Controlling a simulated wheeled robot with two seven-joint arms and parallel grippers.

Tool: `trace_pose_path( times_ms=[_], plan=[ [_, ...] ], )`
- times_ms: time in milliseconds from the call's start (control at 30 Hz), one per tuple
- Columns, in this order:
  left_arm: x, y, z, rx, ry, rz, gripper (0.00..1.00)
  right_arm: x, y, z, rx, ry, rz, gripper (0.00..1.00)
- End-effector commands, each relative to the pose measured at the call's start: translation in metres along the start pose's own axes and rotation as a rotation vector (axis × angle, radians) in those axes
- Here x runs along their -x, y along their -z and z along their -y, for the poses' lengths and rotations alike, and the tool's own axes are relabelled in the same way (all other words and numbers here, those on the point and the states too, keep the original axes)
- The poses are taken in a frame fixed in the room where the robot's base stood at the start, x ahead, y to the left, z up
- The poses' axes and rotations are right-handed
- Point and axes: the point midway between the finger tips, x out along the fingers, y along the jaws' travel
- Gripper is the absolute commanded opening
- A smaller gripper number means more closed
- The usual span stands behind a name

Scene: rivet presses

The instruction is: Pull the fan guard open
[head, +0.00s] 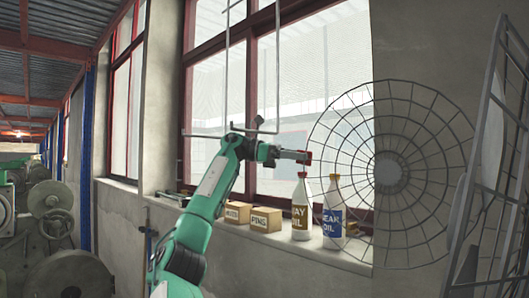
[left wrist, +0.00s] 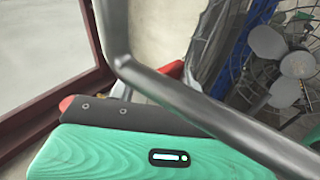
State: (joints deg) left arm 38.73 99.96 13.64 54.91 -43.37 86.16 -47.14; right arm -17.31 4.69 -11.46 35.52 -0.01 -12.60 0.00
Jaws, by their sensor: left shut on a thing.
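The fan guard (head: 423,165) is a round wire grille with a grey hub disc. In the head view it stands face-on, left of the fan (head: 495,165) and swung out at an angle from it. My left gripper (head: 306,157) reaches in along the window and is shut at the guard's left rim, its red tips overlapping the wire. In the left wrist view, dark fingers with red tips (left wrist: 118,88) show behind a grey bar, which hides part of the grip. My right gripper is in neither view.
A window sill (head: 300,246) holds two small boxes (head: 252,217) and two bottles (head: 318,210) below my gripper. A thin metal frame (head: 226,70) stands before the window. Machines (head: 50,235) fill the far left.

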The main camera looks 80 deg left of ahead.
Motion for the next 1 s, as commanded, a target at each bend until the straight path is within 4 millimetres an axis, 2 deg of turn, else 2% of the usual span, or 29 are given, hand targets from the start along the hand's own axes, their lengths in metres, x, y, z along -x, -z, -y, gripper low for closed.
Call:
trace_pose_path(
  times_ms=[33, 300, 500, 700, 1000],
  plan=[
    [0.008, 0.009, -0.004, 0.008, -0.013, -0.006, 0.33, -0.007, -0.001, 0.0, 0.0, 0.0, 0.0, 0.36],
    [0.078, 0.0, 0.004, 0.002, -0.015, 0.006, 0.33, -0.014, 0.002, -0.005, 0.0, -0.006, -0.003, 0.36],
    [0.12, -0.005, 0.011, -0.005, -0.013, 0.011, 0.33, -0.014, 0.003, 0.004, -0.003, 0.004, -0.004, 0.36],
    [0.14, -0.006, 0.014, -0.008, -0.01, 0.014, 0.33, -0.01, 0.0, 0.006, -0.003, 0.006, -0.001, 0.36],
    [0.145, -0.006, 0.015, -0.01, -0.007, 0.015, 0.33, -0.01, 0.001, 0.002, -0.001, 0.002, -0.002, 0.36]
  ],
)
